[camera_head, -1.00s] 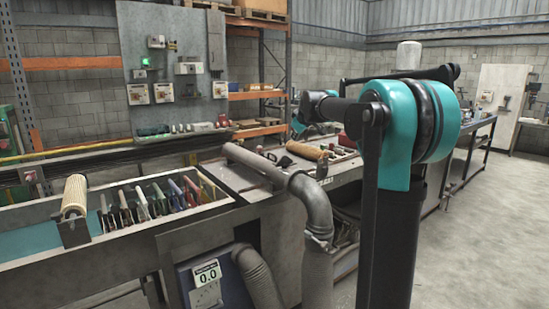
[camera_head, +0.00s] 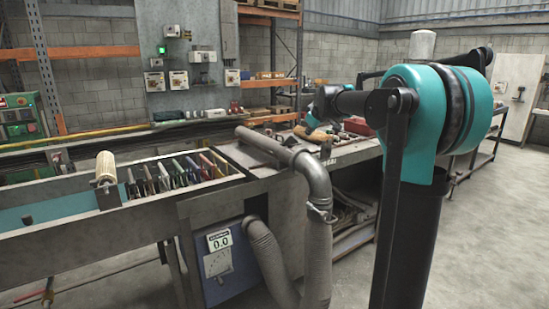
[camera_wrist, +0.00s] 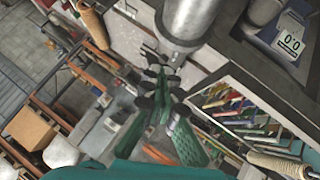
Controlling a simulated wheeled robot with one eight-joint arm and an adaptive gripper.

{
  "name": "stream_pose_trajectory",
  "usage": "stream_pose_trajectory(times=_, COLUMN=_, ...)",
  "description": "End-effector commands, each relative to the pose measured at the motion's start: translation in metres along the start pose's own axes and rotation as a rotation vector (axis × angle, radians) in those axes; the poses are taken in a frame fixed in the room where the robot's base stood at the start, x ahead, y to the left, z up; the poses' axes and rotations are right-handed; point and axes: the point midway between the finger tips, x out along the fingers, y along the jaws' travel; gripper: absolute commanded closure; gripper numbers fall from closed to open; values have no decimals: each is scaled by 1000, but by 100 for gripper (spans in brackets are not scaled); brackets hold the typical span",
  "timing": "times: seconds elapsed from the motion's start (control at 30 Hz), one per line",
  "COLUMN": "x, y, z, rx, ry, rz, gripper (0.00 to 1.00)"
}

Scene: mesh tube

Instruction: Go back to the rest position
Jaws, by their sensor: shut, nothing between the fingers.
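My gripper (camera_wrist: 160,72) shows in the wrist view, its green fingers brought together with nothing between the tips. It hangs above the workbench, next to the grey duct pipe (camera_wrist: 185,22) in the picture. In the head view my teal and black arm stands at the right and reaches back over the bench. My gripper cannot be made out clearly there. A beige mesh roll (camera_head: 106,167) stands at the left end of the rack, apart from my arm. Another beige roll (camera_head: 320,137) lies on the bench, partly near my arm.
A row of coloured tools (camera_head: 178,172) sits in the trough. The grey duct pipe (camera_head: 318,190) rises in front of the bench. A box with a 0.0 display (camera_head: 219,242) stands below. Open floor (camera_head: 480,240) lies at the right.

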Motion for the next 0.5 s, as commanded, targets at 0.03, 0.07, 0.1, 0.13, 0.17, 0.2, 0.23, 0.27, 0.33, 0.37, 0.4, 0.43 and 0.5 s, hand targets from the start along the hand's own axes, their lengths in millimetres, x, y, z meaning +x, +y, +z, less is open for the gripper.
stream_pose_trajectory(times=0.03, x=-1, y=-5, z=7, rx=10, ry=-6, rz=-3, gripper=100)
stream_pose_trajectory(times=0.07, x=-2, y=-8, z=12, rx=19, ry=-11, rz=-6, gripper=100)
stream_pose_trajectory(times=0.1, x=-3, y=-13, z=19, rx=31, ry=-19, rz=-11, gripper=100)
stream_pose_trajectory(times=0.13, x=-4, y=-16, z=24, rx=38, ry=-24, rz=-14, gripper=100)
stream_pose_trajectory(times=0.17, x=-5, y=-20, z=29, rx=48, ry=-30, rz=-17, gripper=100)
stream_pose_trajectory(times=0.2, x=-6, y=-26, z=37, rx=63, ry=-38, rz=-21, gripper=100)
stream_pose_trajectory(times=0.23, x=-7, y=-30, z=44, rx=73, ry=-45, rz=-25, gripper=100)
stream_pose_trajectory(times=0.27, x=-8, y=-35, z=51, rx=86, ry=-53, rz=-29, gripper=100)
stream_pose_trajectory(times=0.33, x=-11, y=-48, z=69, rx=116, ry=-72, rz=-37, gripper=100)
stream_pose_trajectory(times=0.37, x=-13, y=-54, z=77, rx=128, ry=-81, rz=-41, gripper=100)
stream_pose_trajectory(times=0.4, x=-15, y=-62, z=89, rx=148, ry=-94, rz=-46, gripper=100)
stream_pose_trajectory(times=0.43, x=-17, y=-69, z=99, rx=163, ry=-104, rz=-50, gripper=100)
stream_pose_trajectory(times=0.5, x=-22, y=-87, z=124, rx=205, ry=-131, rz=-59, gripper=100)
